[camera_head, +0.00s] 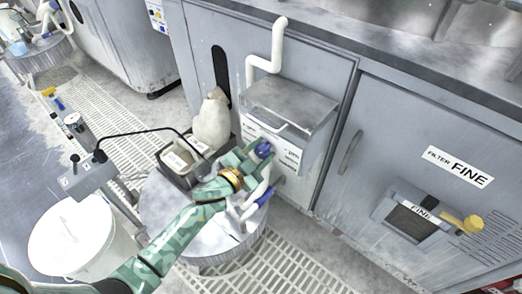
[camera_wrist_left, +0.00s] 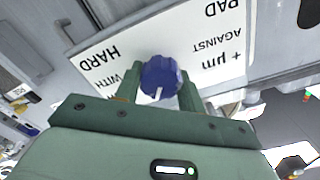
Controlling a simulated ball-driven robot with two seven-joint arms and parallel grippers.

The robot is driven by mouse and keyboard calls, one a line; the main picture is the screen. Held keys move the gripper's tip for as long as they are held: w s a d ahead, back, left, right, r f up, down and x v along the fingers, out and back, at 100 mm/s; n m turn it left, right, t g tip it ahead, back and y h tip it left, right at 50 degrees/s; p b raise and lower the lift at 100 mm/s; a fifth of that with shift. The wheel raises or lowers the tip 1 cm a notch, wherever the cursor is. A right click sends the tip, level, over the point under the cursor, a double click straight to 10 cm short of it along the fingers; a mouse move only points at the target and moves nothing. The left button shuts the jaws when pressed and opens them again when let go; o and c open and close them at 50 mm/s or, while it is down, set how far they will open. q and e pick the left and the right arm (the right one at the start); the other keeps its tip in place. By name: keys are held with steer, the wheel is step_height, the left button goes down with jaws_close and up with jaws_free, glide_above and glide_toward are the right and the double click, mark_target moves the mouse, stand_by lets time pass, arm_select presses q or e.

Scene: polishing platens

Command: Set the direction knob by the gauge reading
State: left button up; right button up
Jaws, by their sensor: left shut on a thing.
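The blue direction knob (camera_head: 263,149) sits on a white label plate on the front of a grey box fixed to the cabinet. My left gripper (camera_head: 254,157) is shut on this knob. In the left wrist view the knob (camera_wrist_left: 160,76) is between the two green fingers, and its white pointer line points toward the bottom of the picture. The plate (camera_wrist_left: 130,45) appears upside down, with WITH and HARD on the left and AGAINST, PAD and "+ µm" on the right. A small white dial, possibly the gauge (camera_head: 72,119), is at the left; its reading is too small to tell. My right gripper is not in view.
A round grey drum (camera_head: 205,238) stands below my left arm. A tray (camera_head: 172,158) and a pale sack-like thing (camera_head: 212,124) are beside the box. A white bucket (camera_head: 70,240) stands at left. A yellow handle (camera_head: 463,223) sticks out by the FINE filter label.

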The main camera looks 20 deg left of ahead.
arm_select(q)
steer(key=shift+f+m, duration=0.1)
steer(key=shift+m, duration=0.8)
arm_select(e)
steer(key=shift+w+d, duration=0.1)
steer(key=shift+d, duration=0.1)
arm_select(q)
steer(key=o, duration=1)
steer(key=shift+s, duration=0.2)
steer(key=p+v, duration=0.4)
steer(key=v, duration=1.2)
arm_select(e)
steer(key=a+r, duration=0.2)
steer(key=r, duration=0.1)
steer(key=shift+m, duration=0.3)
